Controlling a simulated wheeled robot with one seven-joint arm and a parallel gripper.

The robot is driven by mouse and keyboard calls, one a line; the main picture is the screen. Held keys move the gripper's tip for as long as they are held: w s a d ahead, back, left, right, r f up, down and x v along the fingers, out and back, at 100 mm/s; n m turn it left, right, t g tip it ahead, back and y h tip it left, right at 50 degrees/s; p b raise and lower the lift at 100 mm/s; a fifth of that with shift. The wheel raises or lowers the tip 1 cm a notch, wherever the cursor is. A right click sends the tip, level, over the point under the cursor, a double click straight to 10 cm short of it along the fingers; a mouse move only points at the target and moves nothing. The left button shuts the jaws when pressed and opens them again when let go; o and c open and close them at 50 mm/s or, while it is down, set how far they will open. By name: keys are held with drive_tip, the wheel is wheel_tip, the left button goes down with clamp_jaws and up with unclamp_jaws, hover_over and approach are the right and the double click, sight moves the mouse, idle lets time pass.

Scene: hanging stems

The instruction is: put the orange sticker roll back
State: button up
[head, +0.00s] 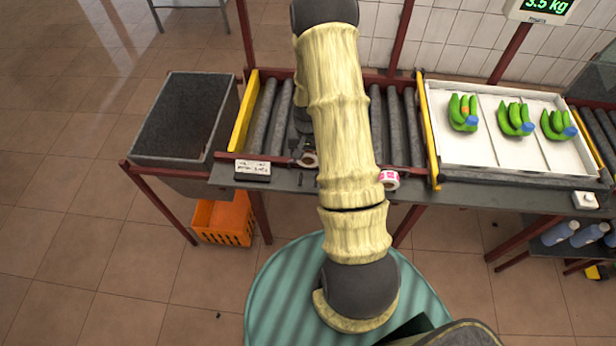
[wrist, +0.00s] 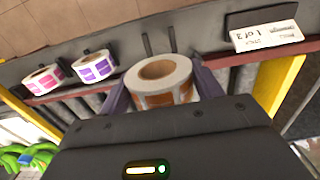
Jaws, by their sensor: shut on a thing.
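My gripper (wrist: 160,88) is shut on the orange sticker roll (wrist: 158,84), with one dark purple finger on each side of it. The roll is white with orange labels and a brown core. In the head view the roll (head: 309,159) shows beside my arm, near the dark ledge; my gripper is mostly hidden there. Two thin dark pegs (wrist: 172,39) stand on the ledge beyond the roll. I cannot tell whether the roll touches the ledge. A purple sticker roll (wrist: 95,67) and a pink sticker roll (wrist: 43,79) sit along it.
A card holder (wrist: 265,35) reading "1 of 3" stands on the ledge (head: 285,183). Grey rollers (head: 268,115) lie behind it. A white tray (head: 476,158) with green banana bunches is at right. A dark bin (head: 180,160) is at left, above an orange crate (head: 222,220).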

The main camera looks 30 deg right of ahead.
drive_tip(key=shift+f+p, duration=0.9)
drive_tip(key=shift+f, duration=1.8)
drive_tip(key=shift+f+p, duration=0.85)
drive_tip(key=shift+f, duration=1.25)
drive_tip(key=o, duration=1.1)
drive_tip(key=shift+r, duration=0.1)
drive_tip(key=shift+r+b, duration=2.4)
drive_tip(key=shift+r, duration=3.55)
